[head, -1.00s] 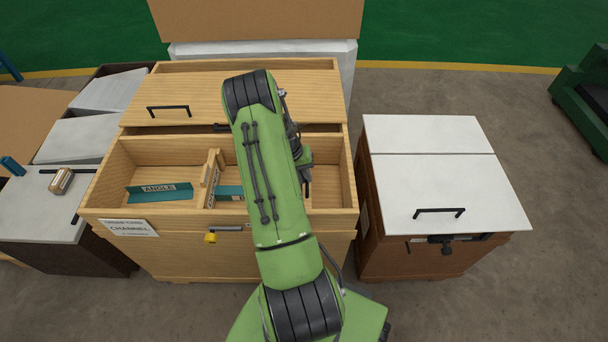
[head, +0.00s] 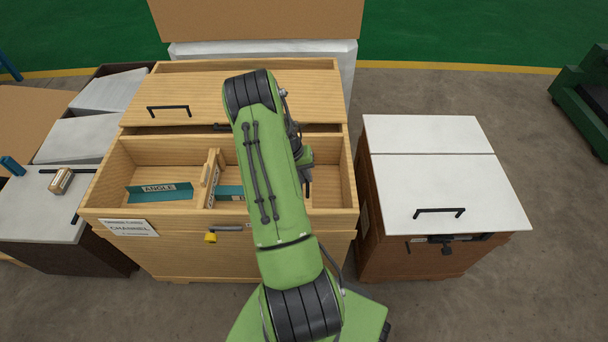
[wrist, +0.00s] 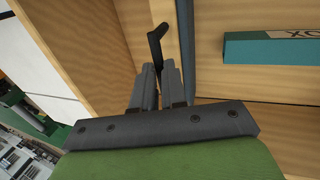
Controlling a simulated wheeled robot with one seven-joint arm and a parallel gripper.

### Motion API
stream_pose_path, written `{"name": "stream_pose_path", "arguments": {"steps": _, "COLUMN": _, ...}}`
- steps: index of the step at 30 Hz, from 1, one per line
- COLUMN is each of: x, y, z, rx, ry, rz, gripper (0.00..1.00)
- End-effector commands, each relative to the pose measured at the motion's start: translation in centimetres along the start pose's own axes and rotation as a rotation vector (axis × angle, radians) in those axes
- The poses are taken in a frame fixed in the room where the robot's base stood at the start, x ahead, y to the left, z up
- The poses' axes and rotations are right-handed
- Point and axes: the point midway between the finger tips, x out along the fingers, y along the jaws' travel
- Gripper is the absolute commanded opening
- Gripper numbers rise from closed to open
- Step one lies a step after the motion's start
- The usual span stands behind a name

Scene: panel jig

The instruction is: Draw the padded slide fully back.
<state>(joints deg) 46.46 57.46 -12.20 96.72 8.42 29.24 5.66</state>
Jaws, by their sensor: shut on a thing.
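In the wrist view my gripper (wrist: 158,88) is shut on a black handle (wrist: 155,42). The handle stands on a pale wooden slide (wrist: 166,14) with a dark grey strip, likely its pad (wrist: 187,45), along its right side. In the head view my gripper and most of the slide are hidden behind my green arm. The slide sits in the open front bay of the wooden case (head: 92,211). How far along the bay it stands, I cannot tell.
A wooden divider (head: 214,170) and a teal ANGLE piece (head: 160,192) are in the bay's left part. Another labelled teal piece (wrist: 270,47) lies right of the slide in the wrist view. A white-topped cabinet (head: 430,185) stands close on the right.

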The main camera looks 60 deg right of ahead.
Motion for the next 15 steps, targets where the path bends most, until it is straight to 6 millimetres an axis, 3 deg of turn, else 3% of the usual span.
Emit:
{"name": "stream_pose_path", "arguments": {"steps": 9, "x": 2.2, "y": 6.8, "z": -0.1, "rx": 0.008, "ry": 0.003, "rz": 0.006, "gripper": 0.0}}
{"name": "stream_pose_path", "arguments": {"steps": 15, "x": 2.6, "y": 8.4, "z": -0.1, "rx": 0.004, "ry": 0.004, "rz": 0.006, "gripper": 0.0}}
